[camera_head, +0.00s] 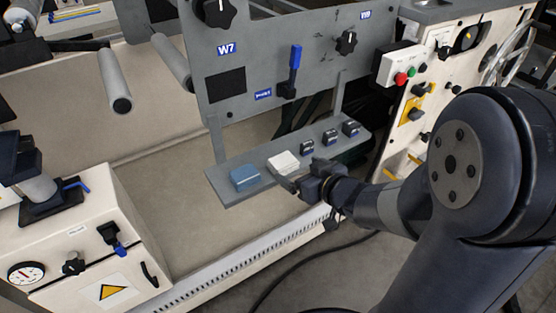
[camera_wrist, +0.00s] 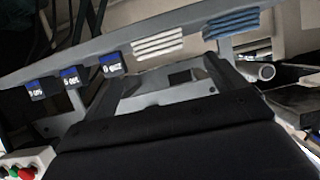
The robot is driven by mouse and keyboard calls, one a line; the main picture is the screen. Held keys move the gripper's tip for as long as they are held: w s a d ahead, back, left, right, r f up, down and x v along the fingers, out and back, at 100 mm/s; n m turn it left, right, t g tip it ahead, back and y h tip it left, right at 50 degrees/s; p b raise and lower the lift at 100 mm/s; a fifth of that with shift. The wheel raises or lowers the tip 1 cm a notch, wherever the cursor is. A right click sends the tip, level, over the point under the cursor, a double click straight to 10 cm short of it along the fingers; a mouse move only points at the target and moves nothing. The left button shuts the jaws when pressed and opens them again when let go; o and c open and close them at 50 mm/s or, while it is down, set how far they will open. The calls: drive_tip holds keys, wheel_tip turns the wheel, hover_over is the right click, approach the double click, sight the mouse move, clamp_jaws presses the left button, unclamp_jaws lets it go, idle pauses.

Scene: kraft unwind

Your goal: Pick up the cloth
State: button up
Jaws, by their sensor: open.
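Two folded cloths lie on the narrow grey shelf (camera_head: 232,194). The white cloth (camera_head: 283,162) is to the right of the blue cloth (camera_head: 244,178). In the wrist view the white cloth (camera_wrist: 157,43) and the blue cloth (camera_wrist: 232,24) show as layered folds at the shelf's edge. My gripper (camera_head: 288,183) is at the shelf's front edge, close to the white cloth. In the wrist view my gripper (camera_wrist: 170,84) is open, with nothing between its fingers. The white cloth is beyond the gap between them; the blue one is farther right.
Several small dark blocks with blue labels (camera_head: 331,137) stand on the shelf to the right of the white cloth. A grey panel (camera_head: 270,60) with knobs and a blue lever (camera_head: 295,57) rises behind. A cream cabinet (camera_head: 95,240) stands at the lower left.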

sight(283, 161)
drive_tip(key=b+x, duration=0.3)
drive_tip(key=x, duration=0.5)
drive_tip(key=shift+w+a+f, duration=0.1)
drive_tip(key=shift+w+a, duration=0.15)
drive_tip(key=shift+c, duration=0.4)
drive_tip(key=c, duration=1)
